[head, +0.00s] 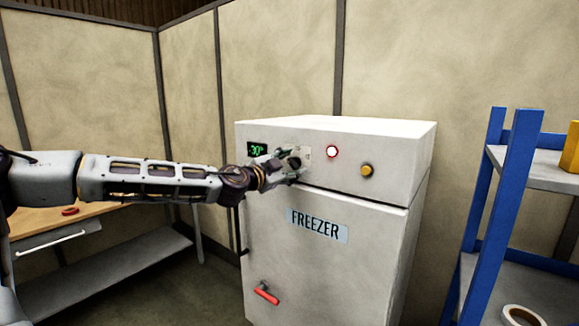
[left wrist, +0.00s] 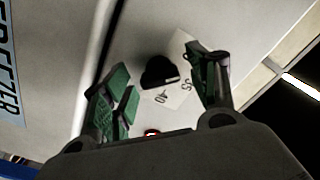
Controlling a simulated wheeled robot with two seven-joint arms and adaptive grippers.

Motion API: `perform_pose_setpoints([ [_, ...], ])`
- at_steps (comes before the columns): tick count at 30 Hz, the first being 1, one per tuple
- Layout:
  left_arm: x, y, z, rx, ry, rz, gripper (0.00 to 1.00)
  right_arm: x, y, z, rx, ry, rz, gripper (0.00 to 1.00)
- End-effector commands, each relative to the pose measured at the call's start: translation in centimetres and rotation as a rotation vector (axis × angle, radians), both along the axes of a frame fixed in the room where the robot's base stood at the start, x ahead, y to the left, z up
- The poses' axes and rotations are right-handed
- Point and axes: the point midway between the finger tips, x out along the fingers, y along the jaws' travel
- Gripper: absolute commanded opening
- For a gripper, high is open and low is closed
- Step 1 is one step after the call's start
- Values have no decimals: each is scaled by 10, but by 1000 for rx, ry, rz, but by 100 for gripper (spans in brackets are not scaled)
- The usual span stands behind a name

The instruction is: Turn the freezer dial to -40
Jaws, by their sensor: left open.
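The white freezer (head: 325,265) stands in the middle of the head view, with its door closed and a FREEZER label on it. Its green display (head: 257,149) reads about -30. The black dial knob (left wrist: 158,72) sits on a pale scale plate (left wrist: 182,97) in the left wrist view. A 40 mark and another number, hard to read, show beside the knob. My left gripper (head: 293,160) is at the dial and hides most of it in the head view. Its green-padded fingers (left wrist: 162,75) are open, one on each side of the knob, with visible gaps. My right gripper is out of view.
A lit red-ringed button (head: 332,152) and a yellow button (head: 367,170) are right of the dial. A red door handle (head: 267,293) is lower down. A blue-framed shelf (head: 507,190) stands at right, a wooden-topped bench (head: 90,212) at left.

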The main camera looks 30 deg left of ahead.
Motion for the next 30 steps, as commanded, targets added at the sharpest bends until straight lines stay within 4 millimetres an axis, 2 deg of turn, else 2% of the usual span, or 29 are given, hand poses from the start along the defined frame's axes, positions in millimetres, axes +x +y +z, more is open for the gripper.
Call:
perform_pose_setpoints([
  [4,0,0,0,0,0,0,59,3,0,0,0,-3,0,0],
  [5,0,0,0,0,0,0,56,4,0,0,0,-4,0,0],
  [15,0,0,0,0,0,0,13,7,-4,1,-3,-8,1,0],
  [30,0,0,0,55,-4,0,14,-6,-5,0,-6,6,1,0],
])
